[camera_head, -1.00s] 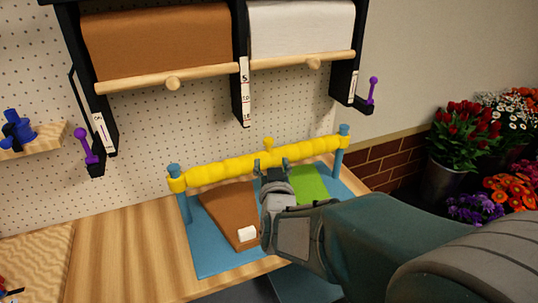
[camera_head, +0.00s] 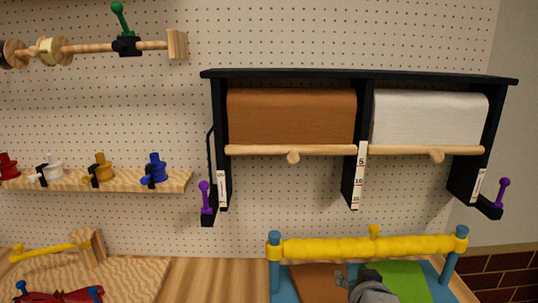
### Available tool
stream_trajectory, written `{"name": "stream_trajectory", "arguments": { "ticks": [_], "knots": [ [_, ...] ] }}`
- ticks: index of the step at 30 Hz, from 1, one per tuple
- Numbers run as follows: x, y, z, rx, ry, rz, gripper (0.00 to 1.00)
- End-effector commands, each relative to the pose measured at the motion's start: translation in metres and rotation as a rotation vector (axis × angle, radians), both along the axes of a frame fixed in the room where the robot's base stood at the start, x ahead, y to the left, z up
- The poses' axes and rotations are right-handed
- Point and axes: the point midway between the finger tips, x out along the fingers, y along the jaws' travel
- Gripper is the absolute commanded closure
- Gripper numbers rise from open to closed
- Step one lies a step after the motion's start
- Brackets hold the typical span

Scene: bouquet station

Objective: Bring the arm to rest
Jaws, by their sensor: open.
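My gripper (camera_head: 354,279) shows at the bottom edge of the head view, in front of the yellow roller bar (camera_head: 365,247). Its fingers are open, and I see nothing between them. It hangs over the blue station, between the brown sheet (camera_head: 312,281) and the green sheet (camera_head: 407,280). I cannot tell whether it touches either sheet. Most of my arm is below the picture.
A black rack with a brown roll (camera_head: 291,117) and a white roll (camera_head: 428,118) hangs above the station. A shelf (camera_head: 110,181) with several coloured spools is on the left. A wooden board (camera_head: 125,275) with a red item (camera_head: 60,296) lies at lower left.

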Motion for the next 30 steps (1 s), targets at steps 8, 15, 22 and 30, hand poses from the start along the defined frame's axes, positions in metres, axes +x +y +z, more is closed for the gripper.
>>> {"name": "stream_trajectory", "arguments": {
  "ticks": [8, 15, 22, 30],
  "knots": [
    [-0.067, 0.021, -0.006, 0.013, 0.306, 0.096, 0.26],
    [-0.136, 0.022, -0.011, -0.007, 0.563, 0.110, 0.26],
    [-0.162, 0.020, -0.013, -0.017, 0.660, 0.102, 0.26],
    [-0.162, 0.020, -0.013, -0.016, 0.662, 0.103, 0.26]
  ]
}}
